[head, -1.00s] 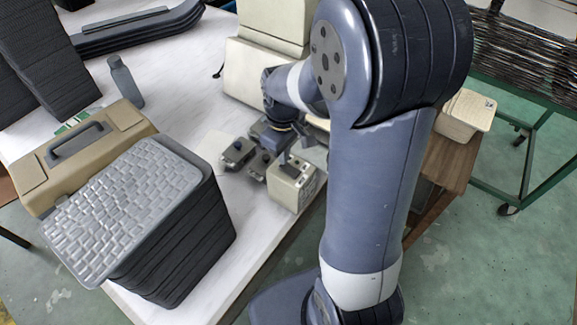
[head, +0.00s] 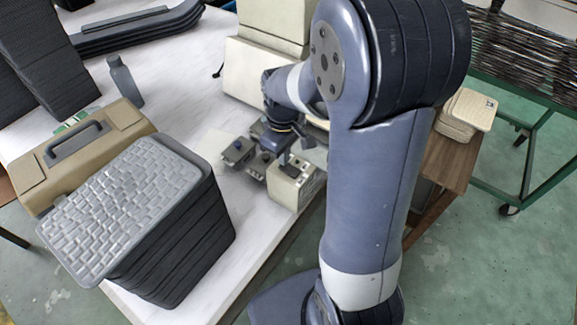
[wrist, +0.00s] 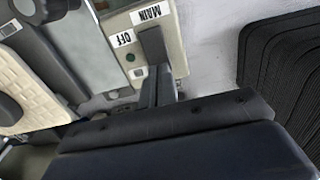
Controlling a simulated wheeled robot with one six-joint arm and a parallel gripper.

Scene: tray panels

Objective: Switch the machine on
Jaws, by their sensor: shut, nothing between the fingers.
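A small cream switch box (head: 290,188) stands near the table's front edge in the head view. In the wrist view the box (wrist: 176,47) carries labels reading MAIN (wrist: 146,13) and OFF (wrist: 123,39), with a small dark green round spot beside them. A dark grey lever-like part (wrist: 152,45) lies against the box face by the labels. My gripper (wrist: 160,90) is shut and empty, close to that part; I cannot tell whether they touch. In the head view my gripper (head: 286,157) is just above the box. A large cream machine (head: 262,70) stands behind it.
Small dark grey boxes (head: 238,152) with knobs sit left of the switch box. A stack of dark trays with a grey woven-patterned top (head: 130,205), a beige case (head: 60,165) and a grey bottle (head: 124,82) occupy the left.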

